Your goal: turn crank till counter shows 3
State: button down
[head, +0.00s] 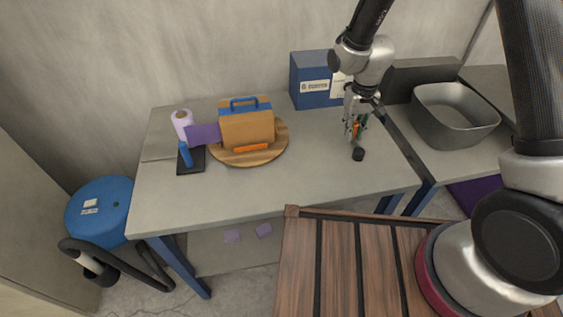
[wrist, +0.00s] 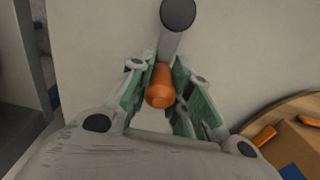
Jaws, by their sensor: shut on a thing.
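My gripper (head: 356,124) is over the right part of the grey table and is shut on an orange grip (wrist: 160,86). In the wrist view my gripper (wrist: 158,76) has a green-padded finger on each side of it. A grey bar (wrist: 170,46) runs from the grip to a dark round end (wrist: 178,13); together they look like a crank. In the head view a small black round piece (head: 358,154) shows at the table just below my gripper. A blue box (head: 310,88) behind it bears a white label, too small to read surely. I can make out no counter reading.
A tan box with a blue handle (head: 246,126) sits on a round wooden board (head: 281,143) at the table's middle. Left of it are a purple sheet (head: 204,135), a black stand (head: 188,166) and a lilac roll (head: 182,121). A grey bin (head: 455,128) stands at right. The table front (head: 290,190) is clear.

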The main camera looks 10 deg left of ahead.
aim_at(338, 154)
jog(key=shift+s, duration=0.15)
jog(key=shift+s+a, duration=0.4)
jog(key=shift+a, duration=0.25)
jog(key=shift+s+a, duration=0.4)
jog(key=shift+a, duration=0.2)
jog(key=shift+s+a, duration=0.1)
jog(key=shift+s, duration=0.05)
jog(key=shift+s+a, duration=0.3)
jog(key=shift+s, duration=0.35)
jog(key=shift+s+a, duration=0.3)
jog(key=shift+s, duration=0.45)
